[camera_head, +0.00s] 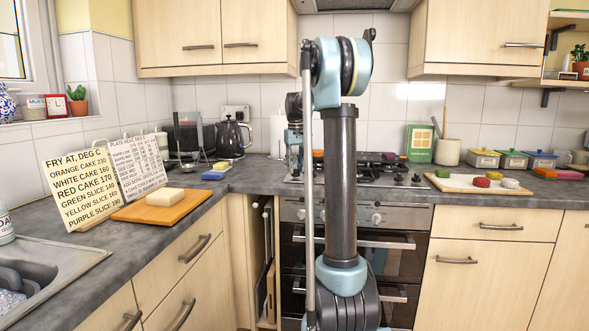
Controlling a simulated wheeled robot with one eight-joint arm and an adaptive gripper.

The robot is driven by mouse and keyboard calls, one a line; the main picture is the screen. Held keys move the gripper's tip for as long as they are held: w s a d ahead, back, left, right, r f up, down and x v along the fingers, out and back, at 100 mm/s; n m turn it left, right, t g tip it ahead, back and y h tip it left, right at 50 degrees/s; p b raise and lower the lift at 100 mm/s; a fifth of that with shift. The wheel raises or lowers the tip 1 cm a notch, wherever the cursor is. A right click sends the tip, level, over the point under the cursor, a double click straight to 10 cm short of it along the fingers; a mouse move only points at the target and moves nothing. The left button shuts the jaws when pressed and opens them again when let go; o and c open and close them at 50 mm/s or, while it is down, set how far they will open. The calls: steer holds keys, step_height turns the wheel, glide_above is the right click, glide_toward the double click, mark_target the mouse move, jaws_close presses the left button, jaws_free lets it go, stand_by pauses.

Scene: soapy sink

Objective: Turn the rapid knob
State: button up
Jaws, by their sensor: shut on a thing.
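The steel gas hob (365,182) is set in the worktop beyond my arm. Small dark hob knobs (416,179) show near its right end. Which one is the rapid knob I cannot tell at this size. The oven front below carries round knobs, one at the left (300,214) and one at the right (376,218). My arm stands upright across the middle of the view and covers part of the hob and oven. Its far wrist section shows over the left part of the hob. My gripper's fingers are hidden behind the arm, so their contact with any knob is not visible.
A wooden board (455,184) with colored pieces lies right of the hob. Left are a black kettle (231,137), an orange board (140,210) with a pale block, two text cards and the sink (85,257). Wall cupboards hang above. The front-left worktop is partly clear.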

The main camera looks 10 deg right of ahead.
steer(key=shift+n, duration=1.1)
steer(key=o, duration=1.1)
step_height(320, 180, up, 12)
steer(key=shift+w+f, duration=0.1)
